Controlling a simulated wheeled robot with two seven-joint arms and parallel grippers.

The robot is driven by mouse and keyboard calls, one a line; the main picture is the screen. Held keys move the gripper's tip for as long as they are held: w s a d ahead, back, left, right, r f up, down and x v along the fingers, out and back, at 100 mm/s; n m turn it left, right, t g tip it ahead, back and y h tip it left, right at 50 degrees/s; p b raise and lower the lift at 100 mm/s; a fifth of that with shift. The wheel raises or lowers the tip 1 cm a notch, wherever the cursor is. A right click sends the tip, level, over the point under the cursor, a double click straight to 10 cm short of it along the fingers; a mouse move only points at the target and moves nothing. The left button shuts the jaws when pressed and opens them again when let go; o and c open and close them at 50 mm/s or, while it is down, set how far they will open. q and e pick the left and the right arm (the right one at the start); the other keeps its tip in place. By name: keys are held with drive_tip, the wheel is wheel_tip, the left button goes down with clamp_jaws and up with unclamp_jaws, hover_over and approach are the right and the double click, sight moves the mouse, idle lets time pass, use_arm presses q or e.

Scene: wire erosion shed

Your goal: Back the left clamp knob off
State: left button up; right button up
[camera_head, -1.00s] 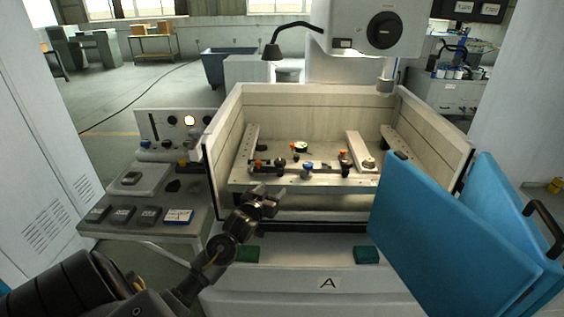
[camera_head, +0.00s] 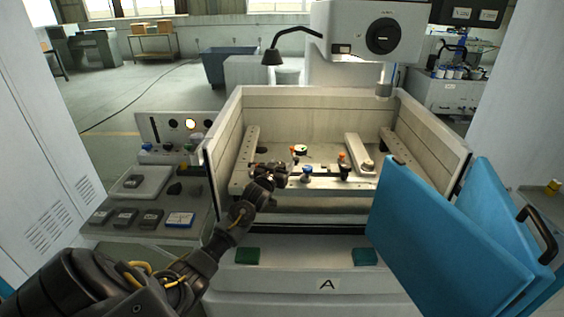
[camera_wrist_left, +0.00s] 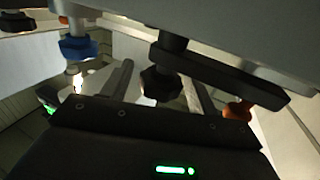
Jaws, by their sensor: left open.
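My left gripper (camera_head: 280,173) is open over the front wall of the tank, at the left part of the clamp rail. In the head view it covers most of the left clamp. In the left wrist view the dark lobed clamp knob (camera_wrist_left: 161,84) sits by the end of a dark clamp bar (camera_wrist_left: 225,78). The two grey fingers (camera_wrist_left: 158,90) show on either side of the knob in that picture; I cannot tell whether they touch it. An orange knob (camera_wrist_left: 237,110) is near the bar's other end. The right clamp's dark knob (camera_head: 345,172) stands further right. My right gripper is not in view.
A blue knob (camera_head: 307,173) stands just right of my left gripper; it also shows in the left wrist view (camera_wrist_left: 78,48). The pale tank wall (camera_head: 315,112) surrounds the rail (camera_head: 325,187). Blue door panels (camera_head: 430,235) stand at the right. A side table with small blocks is left.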

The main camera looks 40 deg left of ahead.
use_arm(q)
drive_tip(key=shift+w+a, duration=0.1)
drive_tip(key=shift+w, duration=0.45)
drive_tip(key=c, duration=1)
drive_tip(key=n+g+y, duration=0.1)
drive_tip(key=y, duration=0.1)
drive_tip(key=shift+n+y, duration=0.3)
drive_tip(key=shift+n, duration=0.1)
drive_tip(key=shift+s+a+n+g+y+b, duration=0.1)
drive_tip(key=shift+a+n+g+y+b, duration=0.05)
drive_tip(key=shift+n+g+y, duration=0.7)
drive_tip(key=shift+s+a+n+g+y+b, duration=0.15)
drive_tip(key=shift+n+g+y, duration=0.4)
drive_tip(key=shift+y, duration=0.6)
drive_tip(key=o, duration=1)
